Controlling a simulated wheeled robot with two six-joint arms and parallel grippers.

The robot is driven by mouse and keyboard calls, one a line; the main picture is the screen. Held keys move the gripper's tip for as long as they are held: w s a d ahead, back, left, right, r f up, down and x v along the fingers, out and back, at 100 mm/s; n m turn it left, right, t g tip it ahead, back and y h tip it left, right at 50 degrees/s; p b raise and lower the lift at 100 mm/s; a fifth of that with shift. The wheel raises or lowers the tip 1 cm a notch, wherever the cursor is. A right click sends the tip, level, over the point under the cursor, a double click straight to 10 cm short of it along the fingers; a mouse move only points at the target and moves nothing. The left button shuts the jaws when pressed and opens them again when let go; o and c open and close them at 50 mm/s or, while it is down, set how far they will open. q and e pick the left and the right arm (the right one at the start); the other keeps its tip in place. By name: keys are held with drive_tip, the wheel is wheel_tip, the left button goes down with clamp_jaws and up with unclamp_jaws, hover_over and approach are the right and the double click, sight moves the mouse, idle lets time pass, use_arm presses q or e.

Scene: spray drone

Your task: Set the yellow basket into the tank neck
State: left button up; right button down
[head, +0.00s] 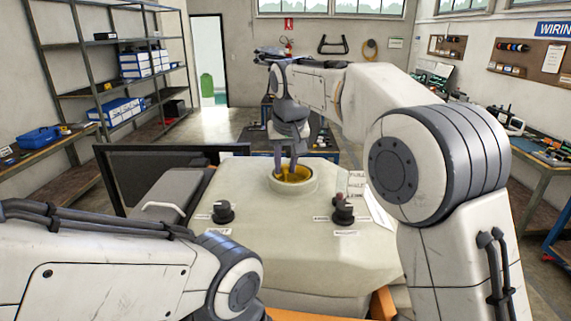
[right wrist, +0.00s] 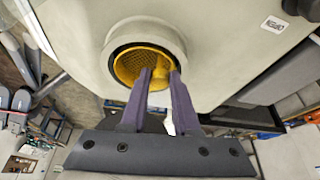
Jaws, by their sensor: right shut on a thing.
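The yellow basket (head: 292,174) sits at the tank neck (head: 312,184), inside its round pale rim, on top of the cream tank (head: 270,220). In the right wrist view the basket (right wrist: 128,66) shows its mesh inside the neck ring (right wrist: 175,42). My right gripper (head: 286,168) reaches down to the neck from above and is shut on the basket; its two dark fingers (right wrist: 160,78) meet the basket's near side. How deep the basket sits is hard to tell. My left arm crosses the lower left of the head view, but its gripper is out of view.
Two black knobs, one left (head: 223,211) and one right (head: 343,212), stand on the tank top in front of the neck. A dark panel (head: 125,180) is at the tank's left. Shelves (head: 120,80) and benches line the room's sides.

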drive_tip(key=c, duration=0.7)
unclamp_jaws()
drive_tip(key=shift+f, duration=0.1)
drive_tip(key=shift+o, duration=0.2)
drive_tip(key=v, duration=1.2)
drive_tip(key=s+a+f+n+g, duration=0.1)
drive_tip(key=s+f+n+g, duration=0.25)
drive_tip(key=s+f, duration=1.15)
drive_tip(key=s+d+f+n, duration=0.1)
drive_tip(key=s+d+f, duration=0.2)
drive_tip(key=s, duration=0.6)
drive_tip(key=s+d+f+n, duration=0.1)
drive_tip(key=s+d+f, duration=0.2)
drive_tip(key=s+f, duration=0.5)
drive_tip(key=shift+s+d+f+g, duration=0.25)
drive_tip(key=shift+s+g, duration=0.2)
drive_tip(key=shift+s, duration=0.2)
